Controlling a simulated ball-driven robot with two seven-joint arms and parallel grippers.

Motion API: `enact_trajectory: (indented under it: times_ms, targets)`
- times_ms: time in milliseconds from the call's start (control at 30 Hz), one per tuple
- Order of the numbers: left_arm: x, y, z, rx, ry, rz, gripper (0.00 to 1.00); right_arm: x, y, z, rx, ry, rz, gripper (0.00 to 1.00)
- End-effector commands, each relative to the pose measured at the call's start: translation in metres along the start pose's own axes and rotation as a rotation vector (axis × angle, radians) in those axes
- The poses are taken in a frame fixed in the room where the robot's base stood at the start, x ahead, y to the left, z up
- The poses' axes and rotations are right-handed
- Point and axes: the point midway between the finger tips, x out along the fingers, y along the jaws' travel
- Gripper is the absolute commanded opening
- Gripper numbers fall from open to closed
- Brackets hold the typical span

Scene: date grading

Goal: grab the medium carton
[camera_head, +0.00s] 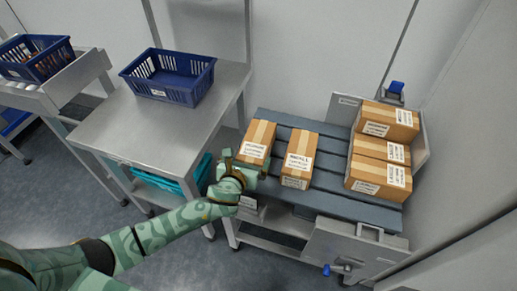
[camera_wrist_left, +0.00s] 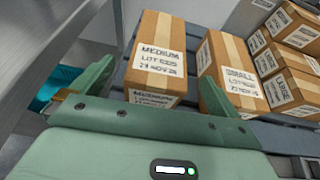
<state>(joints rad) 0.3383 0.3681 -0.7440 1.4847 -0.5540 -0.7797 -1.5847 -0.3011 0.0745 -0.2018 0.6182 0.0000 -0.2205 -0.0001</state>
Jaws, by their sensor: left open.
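The medium carton (camera_head: 257,142) is a brown box with tan tape and a white label, standing at the left end of the grey slatted rack. In the left wrist view the medium carton (camera_wrist_left: 157,57) shows its "MEDIUM" label just ahead of the fingers. My left gripper (camera_head: 236,167) is at the rack's left front edge, close to the carton's near side. In the left wrist view the left gripper (camera_wrist_left: 158,85) is open, its fingers spread, with nothing clearly held; whether it touches the carton cannot be told. My right gripper is not in view.
The small carton (camera_head: 299,158) stands just right of the medium one with a narrow gap. Several larger cartons (camera_head: 381,151) fill the right end of the rack (camera_head: 330,198). A steel table (camera_head: 163,122) with an empty blue basket (camera_head: 170,78) stands to the left.

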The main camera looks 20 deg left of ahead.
Motion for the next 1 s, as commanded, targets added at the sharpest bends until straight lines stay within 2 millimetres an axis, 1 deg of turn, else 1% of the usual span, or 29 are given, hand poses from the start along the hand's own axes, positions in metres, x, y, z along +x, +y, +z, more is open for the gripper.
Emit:
enact_trajectory:
  times_ms: [33, 100, 267, 400, 533, 633, 833, 867, 900, 967, 1000]
  targets:
    - [0.011, -0.001, -0.004, -0.002, 0.002, -0.001, 1.0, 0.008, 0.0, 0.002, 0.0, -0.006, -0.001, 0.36]
    - [0.02, 0.0, -0.003, -0.002, 0.002, 0.0, 1.0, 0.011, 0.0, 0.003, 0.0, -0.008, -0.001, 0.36]
    - [0.031, 0.0, -0.001, -0.001, 0.001, 0.0, 1.0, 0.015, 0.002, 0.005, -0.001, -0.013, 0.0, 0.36]
    - [0.054, -0.001, 0.0, -0.004, 0.003, -0.001, 1.0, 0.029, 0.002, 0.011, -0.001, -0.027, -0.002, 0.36]
    - [0.073, -0.001, 0.001, -0.003, 0.004, 0.0, 1.0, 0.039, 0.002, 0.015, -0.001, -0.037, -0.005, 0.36]
    - [0.078, -0.001, 0.004, -0.003, 0.002, -0.001, 1.0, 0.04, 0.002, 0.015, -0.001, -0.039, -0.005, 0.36]
    - [0.077, -0.001, 0.007, -0.003, 0.0, -0.001, 1.0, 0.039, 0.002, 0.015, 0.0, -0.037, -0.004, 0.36]
    - [0.077, -0.001, 0.007, -0.003, 0.0, -0.001, 0.92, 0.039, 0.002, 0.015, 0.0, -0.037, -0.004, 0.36]
    - [0.077, -0.001, 0.007, -0.003, 0.0, -0.001, 0.81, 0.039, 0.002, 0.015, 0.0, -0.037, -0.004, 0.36]
    - [0.077, -0.001, 0.007, -0.003, 0.001, -0.001, 0.64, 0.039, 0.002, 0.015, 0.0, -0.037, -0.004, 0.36]
    - [0.077, -0.001, 0.007, -0.003, 0.001, -0.001, 0.53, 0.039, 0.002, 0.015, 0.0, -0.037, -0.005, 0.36]
